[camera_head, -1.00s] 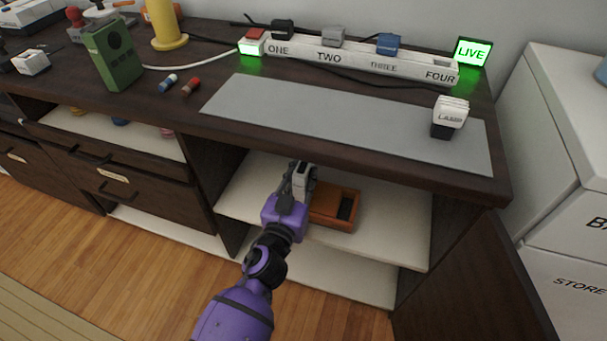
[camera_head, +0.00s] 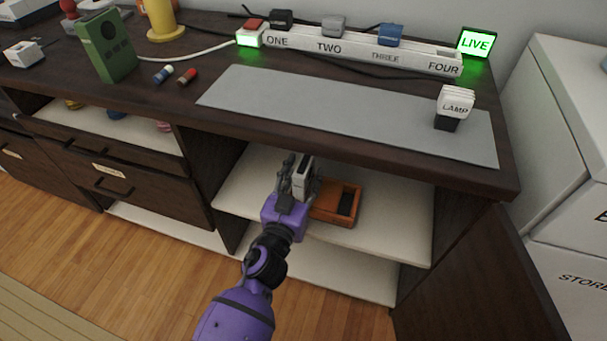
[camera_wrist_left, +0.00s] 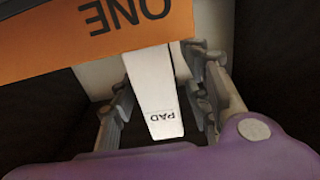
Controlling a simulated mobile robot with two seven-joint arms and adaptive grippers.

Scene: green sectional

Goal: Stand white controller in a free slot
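The white controller (camera_wrist_left: 162,95), marked PAD, is between the fingers of my left gripper (camera_wrist_left: 163,100). In the head view the controller (camera_head: 301,172) looks upright over the left part of the orange holder (camera_head: 329,213) on the upper shelf. In the wrist view the holder's orange wall (camera_wrist_left: 60,45), marked ONE, hides one end of the controller, so how deep it sits cannot be seen. Thin gaps show between the controller and both fingers, so my left gripper (camera_head: 300,178) looks open around it. A dark, empty slot shows on the holder's right side. My right gripper is not in view.
The dark counter edge overhangs the shelf (camera_head: 390,222) just above my left gripper. A cabinet side closes the right. On top are a grey mat (camera_head: 340,112), a LAMP plug (camera_head: 453,108) and a power strip (camera_head: 360,54). The shelf right of the holder is clear.

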